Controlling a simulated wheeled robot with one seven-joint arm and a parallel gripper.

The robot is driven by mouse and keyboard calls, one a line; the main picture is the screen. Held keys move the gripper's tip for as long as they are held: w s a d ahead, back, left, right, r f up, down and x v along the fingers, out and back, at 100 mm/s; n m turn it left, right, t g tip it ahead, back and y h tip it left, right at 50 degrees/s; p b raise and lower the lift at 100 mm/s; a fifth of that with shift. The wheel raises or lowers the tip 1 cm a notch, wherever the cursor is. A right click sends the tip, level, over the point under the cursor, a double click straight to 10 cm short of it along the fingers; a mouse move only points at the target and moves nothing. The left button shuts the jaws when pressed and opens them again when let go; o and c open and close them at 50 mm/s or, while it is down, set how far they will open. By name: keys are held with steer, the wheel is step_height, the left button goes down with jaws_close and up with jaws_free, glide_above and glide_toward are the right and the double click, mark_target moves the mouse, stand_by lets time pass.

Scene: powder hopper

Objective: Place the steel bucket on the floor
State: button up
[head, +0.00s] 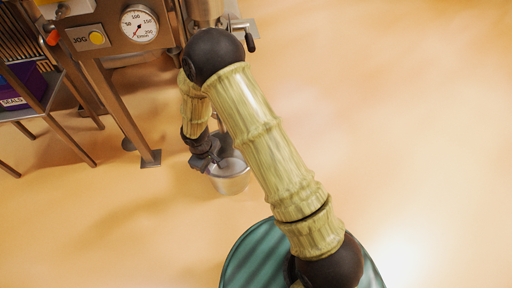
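The steel bucket (231,183) shows in the head view below the hopper frame, left of the middle, and looks upright. My dark gripper (211,165) points down at the left side of its rim and overlaps it in the picture. The fingers are small and dark, so I cannot tell whether they are shut on the rim. My arm hides part of the area around the bucket. I cannot tell whether the bucket's base touches the floor (130,215).
The steel hopper frame (125,105) stands behind and left, with a round gauge (139,24) and a yellow JOG button (96,38). A rack at far left holds a purple SEALS box (22,88). The floor at right is clear.

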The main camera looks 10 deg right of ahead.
steer(key=s+d+r+m, duration=0.3)
steer(key=d+r+m, duration=0.2)
steer(key=d+r, duration=0.8)
steer(key=s+d+r+m+t, duration=0.1)
steer(key=s+d+r+m, duration=0.4)
steer(key=s+d+r, duration=0.2)
step_height(320, 180, up, 3)
steer(key=shift+s+d+f+t+y, duration=0.1)
steer(key=shift+s+d+t+y, duration=0.25)
steer(key=shift+s, duration=0.85)
steer(key=shift+a, duration=0.1)
steer(key=w+p+v, duration=0.1)
steer(key=p+v, duration=0.6)
steer(key=p, duration=0.1)
steer(key=w+r+p+v, duration=0.1)
steer(key=w+p+v, duration=0.1)
steer(key=p+v, duration=0.5)
steer(key=shift+r+p, duration=0.35)
steer(key=shift+r, duration=0.3)
steer(key=shift+w, duration=0.1)
steer(key=shift+w, duration=0.1)
